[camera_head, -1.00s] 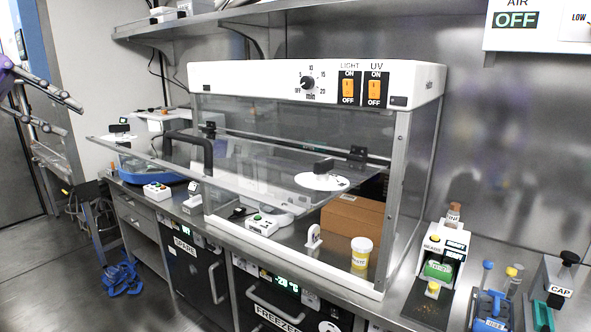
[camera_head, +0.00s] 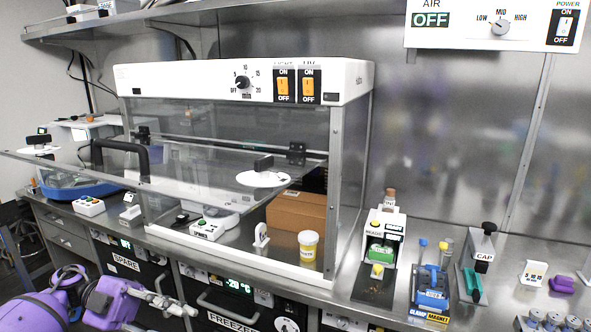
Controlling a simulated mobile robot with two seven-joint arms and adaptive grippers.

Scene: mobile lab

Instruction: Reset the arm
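My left arm is purple and comes in at the lower left of the head view. Its grey gripper (camera_head: 168,300) is in front of the bench's cabinet fronts, below the bench top. I see nothing held in it. Its fingers are seen at a slant, so I cannot tell how far apart they are. My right arm and gripper are out of view.
A white-topped cabinet (camera_head: 245,80) with its clear front raised stands on the bench. It holds a cardboard box (camera_head: 297,212) and a yellow-labelled jar (camera_head: 307,247). A bead device (camera_head: 384,240), a blue rack (camera_head: 431,288) and a CAP holder (camera_head: 482,255) stand to its right.

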